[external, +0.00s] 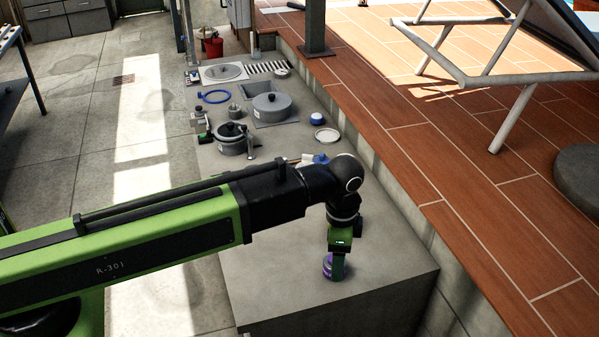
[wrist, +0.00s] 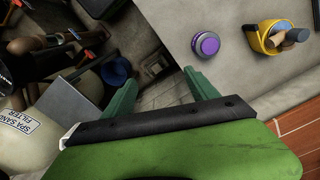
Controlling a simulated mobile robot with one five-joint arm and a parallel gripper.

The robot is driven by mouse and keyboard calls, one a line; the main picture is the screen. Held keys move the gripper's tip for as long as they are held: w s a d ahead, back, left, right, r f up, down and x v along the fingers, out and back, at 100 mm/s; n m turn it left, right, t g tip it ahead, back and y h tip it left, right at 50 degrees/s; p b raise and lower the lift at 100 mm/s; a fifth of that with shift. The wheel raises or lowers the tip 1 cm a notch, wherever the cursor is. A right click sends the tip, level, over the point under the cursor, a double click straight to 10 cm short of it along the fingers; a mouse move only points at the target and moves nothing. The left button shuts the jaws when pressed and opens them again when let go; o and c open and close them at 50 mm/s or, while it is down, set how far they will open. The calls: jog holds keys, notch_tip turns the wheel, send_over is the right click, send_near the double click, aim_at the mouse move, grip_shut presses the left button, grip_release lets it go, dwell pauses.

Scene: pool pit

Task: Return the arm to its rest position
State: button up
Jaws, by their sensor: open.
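My gripper (wrist: 158,92) is open in the wrist view. Its two green fingers are spread, with only floor seen between them. In the external view my gripper (external: 338,262) hangs at the end of my green and black arm, low over the grey block's near end. A purple and grey round object (external: 328,268) sits on the block, partly hidden behind my gripper. In the wrist view the purple-topped object (wrist: 206,45) stands apart from the fingers, beyond the right one.
A yellow item (wrist: 277,36) lies near the purple object. A raised tiled deck (external: 490,215) borders the right.

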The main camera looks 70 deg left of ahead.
jog(key=s+d+n, duration=0.4)
jog(key=s+d, duration=0.3)
jog(key=shift+s+d+n, duration=0.2)
jog(key=shift+s+n, duration=0.1)
jog(key=shift+n, duration=0.1)
